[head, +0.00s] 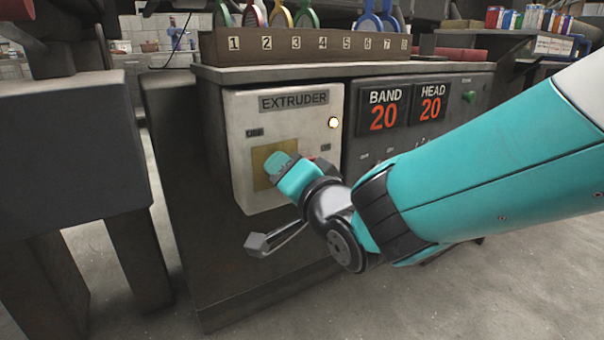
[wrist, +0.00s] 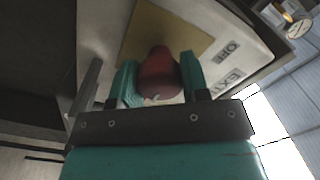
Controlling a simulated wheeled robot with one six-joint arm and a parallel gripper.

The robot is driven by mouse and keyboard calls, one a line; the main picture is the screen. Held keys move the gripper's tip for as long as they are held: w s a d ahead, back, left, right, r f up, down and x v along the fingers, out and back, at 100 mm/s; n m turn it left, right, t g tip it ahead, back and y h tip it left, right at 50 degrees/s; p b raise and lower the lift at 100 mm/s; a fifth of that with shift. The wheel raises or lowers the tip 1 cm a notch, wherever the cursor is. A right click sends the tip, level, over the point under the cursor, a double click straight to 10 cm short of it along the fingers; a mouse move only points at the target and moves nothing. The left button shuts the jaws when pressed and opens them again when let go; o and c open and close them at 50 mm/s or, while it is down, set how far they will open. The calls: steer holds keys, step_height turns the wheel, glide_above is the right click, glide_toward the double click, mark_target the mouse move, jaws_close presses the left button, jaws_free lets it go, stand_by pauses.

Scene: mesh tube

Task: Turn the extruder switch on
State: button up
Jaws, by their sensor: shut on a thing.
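The pale extruder box (head: 238,108) has its label at the top, an OFF mark (head: 255,133) at left and an ON mark (head: 326,147) at right. A yellow plate (head: 262,165) sits on its front. In the wrist view the red switch handle (wrist: 160,75) stands in front of the yellow plate (wrist: 185,30). My gripper (wrist: 158,65) is shut on it, with one teal finger on each side. In the head view my gripper (head: 283,168) covers most of the switch, so its setting is hard to read. A pale round lamp (head: 333,123) is on the box's right side.
A dark panel with BAND and HEAD displays (head: 408,105), both reading 20, and a green knob (head: 469,97) is to the right. A numbered rack (head: 300,45) stands above. A dark block (head: 75,150) is at the left. Open floor (head: 480,300) lies at lower right.

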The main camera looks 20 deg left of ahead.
steer(key=o, duration=0.8)
steer(key=shift+w+r, duration=0.15)
steer(key=shift+r, duration=0.15)
steer(key=shift+o, duration=0.6)
steer(key=shift+f, duration=0.2)
steer(key=shift+d, duration=0.15)
steer(key=b+v, duration=0.1)
steer(key=v, duration=1.6)
steer(key=shift+s+b, duration=0.25)
steer(key=shift+b, duration=0.15)
